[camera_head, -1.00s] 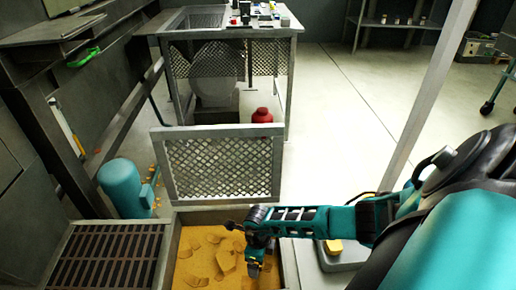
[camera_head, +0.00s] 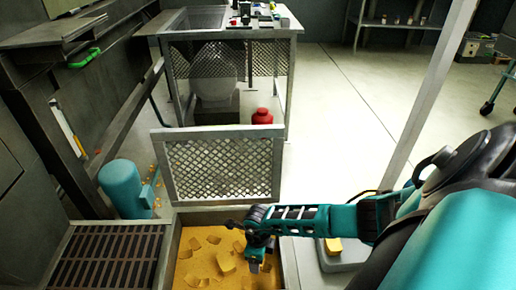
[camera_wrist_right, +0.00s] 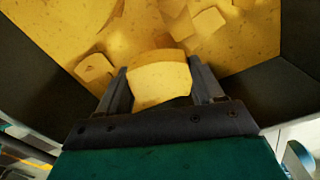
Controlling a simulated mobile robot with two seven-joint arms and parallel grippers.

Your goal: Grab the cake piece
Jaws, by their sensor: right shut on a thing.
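A pale yellow cake piece (camera_wrist_right: 160,82) sits between the two fingers of my right gripper (camera_wrist_right: 160,85) in the right wrist view. The gripper is shut on it. In the head view my right gripper (camera_head: 256,264) points down into a bin (camera_head: 172,250) of yellow cake material, near the bin's right side. The held piece is hard to make out there. More loose cake pieces (camera_head: 226,261) lie in the bin. My left gripper is in neither view.
A dark slatted grate (camera_head: 110,255) lies left of the bin. A mesh panel (camera_head: 220,168) stands behind it. A teal cylinder (camera_head: 124,188) stands at the left. A grey box (camera_head: 345,262) with a yellow piece (camera_head: 333,246) on it is at the right. Open floor lies beyond.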

